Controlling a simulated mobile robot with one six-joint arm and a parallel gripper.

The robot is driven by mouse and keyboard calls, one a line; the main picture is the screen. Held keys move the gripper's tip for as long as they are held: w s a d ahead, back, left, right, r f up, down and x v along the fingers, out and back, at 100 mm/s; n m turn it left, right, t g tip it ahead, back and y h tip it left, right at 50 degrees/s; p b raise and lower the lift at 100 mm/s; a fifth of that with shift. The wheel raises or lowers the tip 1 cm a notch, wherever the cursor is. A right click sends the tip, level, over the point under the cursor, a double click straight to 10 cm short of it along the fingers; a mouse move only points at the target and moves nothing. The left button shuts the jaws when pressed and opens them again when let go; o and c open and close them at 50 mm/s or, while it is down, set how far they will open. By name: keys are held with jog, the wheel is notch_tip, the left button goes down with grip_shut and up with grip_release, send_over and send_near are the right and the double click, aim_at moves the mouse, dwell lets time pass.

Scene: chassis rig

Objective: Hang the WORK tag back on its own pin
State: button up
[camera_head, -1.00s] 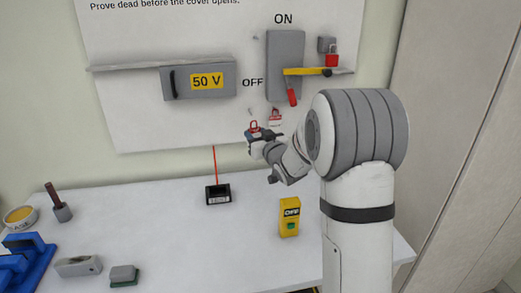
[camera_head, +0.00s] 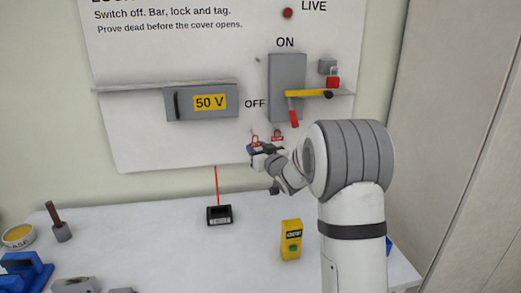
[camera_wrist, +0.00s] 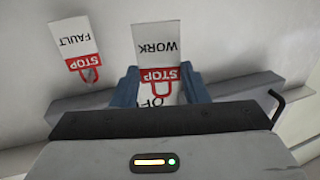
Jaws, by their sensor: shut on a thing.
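The WORK tag (camera_wrist: 160,45), white with a red STOP band and red loop, is between my gripper's blue fingers (camera_wrist: 162,88) in the wrist view. My gripper (camera_head: 262,149) is shut on it in front of the lower board, below the OFF lettering. In the head view the tag's red loop (camera_head: 255,141) shows above the fingers; the rest is mostly hidden. The FAULT tag (camera_wrist: 75,42) hangs on the board beside it, left in the wrist view and right in the head view (camera_head: 277,135). I cannot make out the WORK tag's pin.
The grey switch (camera_head: 286,75) has a yellow bar (camera_head: 306,94) and red handle (camera_head: 293,113), with a red padlock (camera_head: 333,81) to the right. A 50 V box (camera_head: 203,102) is left. A yellow tester (camera_head: 291,239) and black block (camera_head: 219,215) stand on the table.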

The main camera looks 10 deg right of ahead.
aim_at(259, 147)
jog(key=shift+w+f+p, duration=0.1)
jog(key=shift+w+p, duration=1.15)
jog(key=shift+w, duration=1.05)
jog(key=shift+w+f+b, duration=0.25)
jog(key=shift+b, duration=0.1)
jog(key=shift+w+b, duration=0.35)
jog(key=o, duration=1)
